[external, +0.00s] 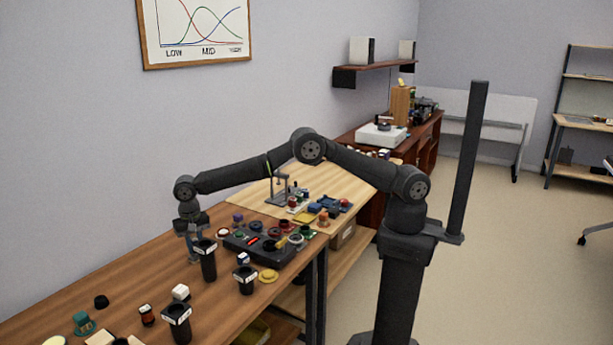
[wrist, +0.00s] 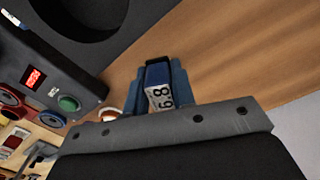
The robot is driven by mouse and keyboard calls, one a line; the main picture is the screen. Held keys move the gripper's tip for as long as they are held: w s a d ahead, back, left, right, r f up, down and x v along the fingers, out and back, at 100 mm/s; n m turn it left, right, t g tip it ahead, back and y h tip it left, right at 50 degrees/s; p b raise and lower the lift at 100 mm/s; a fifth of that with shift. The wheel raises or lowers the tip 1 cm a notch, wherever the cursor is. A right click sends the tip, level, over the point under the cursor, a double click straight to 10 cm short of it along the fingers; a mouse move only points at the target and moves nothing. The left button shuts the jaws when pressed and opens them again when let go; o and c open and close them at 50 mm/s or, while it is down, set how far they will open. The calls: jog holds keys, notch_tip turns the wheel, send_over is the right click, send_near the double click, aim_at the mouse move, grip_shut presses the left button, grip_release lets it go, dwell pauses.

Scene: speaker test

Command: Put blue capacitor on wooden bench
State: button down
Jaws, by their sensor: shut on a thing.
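My gripper (external: 192,252) is low over the wooden bench (external: 130,272), at the wall side of the black cups. In the wrist view, my gripper (wrist: 162,78) has its blue fingers shut on a small dark block, which I take for the blue capacitor (wrist: 160,98). The block has a white label reading 6.8. Bare wood of the bench (wrist: 235,45) shows beyond it. In the external view the block cannot be made out between the fingers. Whether it touches the bench is not clear.
Black cups (external: 207,262) stand close to my gripper. A dark test box (external: 262,245) with knobs and a red display lies to the right, among several small parts. The bench left of my gripper has bare wood, with loose parts nearer the front.

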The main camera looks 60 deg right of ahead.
aim_at(196, 269)
jog(key=shift+s+a+f, duration=0.15)
jog(key=shift+a+f, duration=0.3)
jog(key=shift+a, duration=0.2)
jog(key=shift+f, duration=2)
jog(key=shift+f, duration=0.2)
jog(key=c, duration=1.2)
grip_release()
jog(key=shift+r, duration=0.15)
